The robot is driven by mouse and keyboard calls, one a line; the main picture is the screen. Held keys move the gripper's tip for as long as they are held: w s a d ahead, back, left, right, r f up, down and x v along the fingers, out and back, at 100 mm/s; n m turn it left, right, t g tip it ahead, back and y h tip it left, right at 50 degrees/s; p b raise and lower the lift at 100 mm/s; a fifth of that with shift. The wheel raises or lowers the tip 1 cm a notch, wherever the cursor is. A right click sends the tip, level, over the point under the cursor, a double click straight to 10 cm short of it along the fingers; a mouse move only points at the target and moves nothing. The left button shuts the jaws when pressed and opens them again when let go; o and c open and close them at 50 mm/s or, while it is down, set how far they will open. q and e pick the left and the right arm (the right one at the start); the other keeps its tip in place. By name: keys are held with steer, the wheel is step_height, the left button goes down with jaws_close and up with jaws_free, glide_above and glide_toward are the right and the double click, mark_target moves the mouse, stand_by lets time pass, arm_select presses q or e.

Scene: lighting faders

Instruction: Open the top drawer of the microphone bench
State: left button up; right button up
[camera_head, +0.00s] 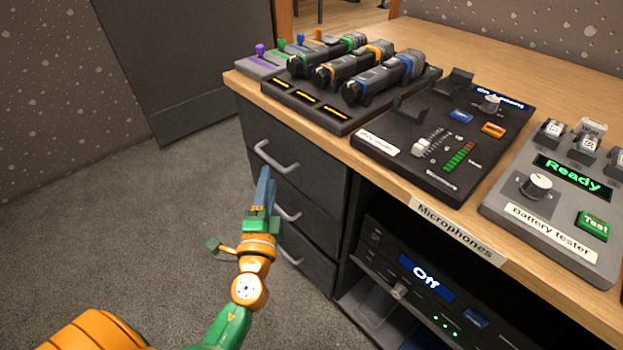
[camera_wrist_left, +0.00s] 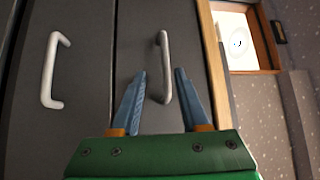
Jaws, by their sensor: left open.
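The microphone bench (camera_head: 447,192) has a stack of dark drawers at its left end, each with a grey bar handle. The top drawer (camera_head: 315,170) looks shut, flush with the front. Its handle (camera_head: 279,158) lies just beyond my left gripper (camera_head: 265,178), which is open and empty. In the left wrist view, my left gripper (camera_wrist_left: 160,85) has its blue fingers spread either side of the lower end of the top handle (camera_wrist_left: 165,62); contact cannot be told. The handle of the drawer below (camera_wrist_left: 54,70) is to the left there. My right gripper is out of view.
On the bench top stand a microphone rack (camera_head: 340,115), a fader panel (camera_head: 450,180) and a battery tester (camera_head: 560,235). The carpet (camera_head: 130,230) left of the drawers is clear.

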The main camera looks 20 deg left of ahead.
mark_target(268, 156)
arm_select(q)
steer(key=x, duration=0.2)
steer(key=p+x, duration=0.1)
steer(key=x, duration=0.1)
steer(key=r+x, duration=0.1)
steer(key=x, duration=0.1)
steer(key=shift+w+a+p, duration=0.15)
steer(key=shift+a+p, duration=0.25)
steer(key=shift+a, duration=0.1)
steer(key=shift+c, duration=0.2)
jaws_close()
steer(key=shift+f, duration=0.1)
stand_by(0.5)
